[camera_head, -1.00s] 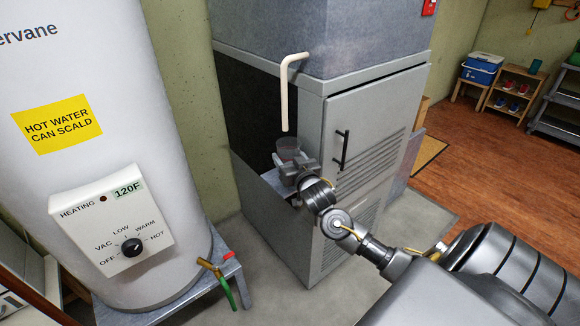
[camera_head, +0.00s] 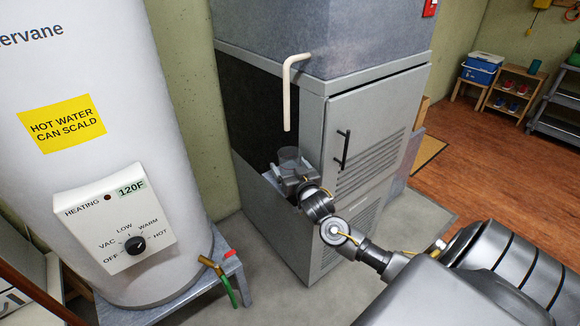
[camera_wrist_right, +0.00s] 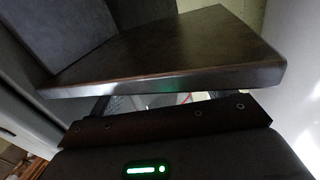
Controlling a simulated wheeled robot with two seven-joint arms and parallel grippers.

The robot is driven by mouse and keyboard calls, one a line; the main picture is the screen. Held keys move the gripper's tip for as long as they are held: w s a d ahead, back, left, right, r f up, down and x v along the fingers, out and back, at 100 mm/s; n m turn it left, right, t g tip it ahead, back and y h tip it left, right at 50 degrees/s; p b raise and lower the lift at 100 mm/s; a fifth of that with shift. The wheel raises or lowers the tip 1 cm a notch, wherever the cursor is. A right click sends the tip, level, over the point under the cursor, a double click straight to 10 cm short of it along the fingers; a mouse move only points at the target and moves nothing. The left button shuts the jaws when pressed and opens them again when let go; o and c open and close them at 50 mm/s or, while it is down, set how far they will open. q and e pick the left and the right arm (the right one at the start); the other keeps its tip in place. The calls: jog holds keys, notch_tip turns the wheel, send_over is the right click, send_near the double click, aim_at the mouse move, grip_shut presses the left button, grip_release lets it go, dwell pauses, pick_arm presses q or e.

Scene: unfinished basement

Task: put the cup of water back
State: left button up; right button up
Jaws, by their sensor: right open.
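A small clear cup (camera_head: 288,155) is at the opening in the side of the grey furnace cabinet (camera_head: 365,130), below the end of the white pipe (camera_head: 287,95). My right gripper (camera_head: 289,170) is open around or just below the cup, at the ledge (camera_head: 270,180) of that opening. Whether the jaws touch the cup, and whether its base rests on the ledge, I cannot tell. The water in it is too small to make out. The right wrist view shows a dark slab (camera_wrist_right: 170,50) close ahead; the cup is not clear there. My left gripper is not in view.
A white water heater (camera_head: 80,90) stands on a metal stand (camera_head: 150,312) at the left, with a brass valve and green hose (camera_head: 225,285). The cabinet door has a black handle (camera_head: 342,149). Wooden stands (camera_head: 510,98) are far right; open floor (camera_head: 470,165) lies before them.

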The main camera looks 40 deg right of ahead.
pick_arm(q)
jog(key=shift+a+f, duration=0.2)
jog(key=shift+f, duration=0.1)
pick_arm(e)
jog(key=shift+d+f, duration=0.1)
jog(key=shift+f, duration=0.1)
